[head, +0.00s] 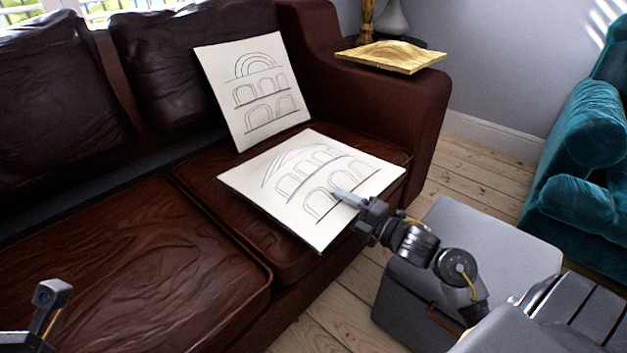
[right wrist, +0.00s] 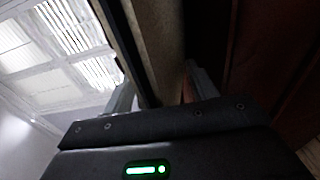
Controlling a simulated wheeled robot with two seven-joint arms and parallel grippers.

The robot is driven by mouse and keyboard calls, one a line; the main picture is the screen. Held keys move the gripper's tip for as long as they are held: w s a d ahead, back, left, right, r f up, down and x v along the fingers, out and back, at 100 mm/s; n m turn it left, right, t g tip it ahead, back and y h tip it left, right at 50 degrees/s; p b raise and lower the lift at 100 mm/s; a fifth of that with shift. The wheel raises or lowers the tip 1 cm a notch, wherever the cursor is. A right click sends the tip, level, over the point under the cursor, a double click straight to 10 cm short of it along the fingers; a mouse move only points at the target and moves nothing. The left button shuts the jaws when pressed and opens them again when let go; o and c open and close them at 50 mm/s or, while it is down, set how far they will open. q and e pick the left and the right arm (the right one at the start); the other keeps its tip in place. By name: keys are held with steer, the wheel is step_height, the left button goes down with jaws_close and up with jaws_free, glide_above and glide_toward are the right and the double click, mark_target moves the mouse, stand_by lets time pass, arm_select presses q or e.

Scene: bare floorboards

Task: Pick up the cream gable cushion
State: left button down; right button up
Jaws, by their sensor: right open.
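The cream gable cushion (head: 290,185), printed with a peaked roof over rows of arches, lies flat on the right seat of the brown sofa. Its front right edge reaches past the seat's front. My right gripper (head: 350,199) is at that edge, with one finger showing above the cushion's face. In the right wrist view the open fingers (right wrist: 160,92) stand on either side of the cushion's edge (right wrist: 160,45). I cannot tell whether they touch it. Part of my left gripper (head: 46,302) shows at the lower left; its jaws are not clear.
Another cream cushion (head: 255,90) with a round-topped arch drawing leans on the sofa back (head: 180,60), just behind. A teal armchair (head: 585,160) stands at the right. The left seat (head: 130,265) is clear.

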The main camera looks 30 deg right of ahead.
steer(key=shift+w+a, duration=0.2)
steer(key=shift+w, duration=0.25)
steer(key=c, duration=0.7)
steer(key=shift+r, duration=0.15)
steer(key=shift+c, duration=0.6)
steer(key=shift+r, duration=0.1)
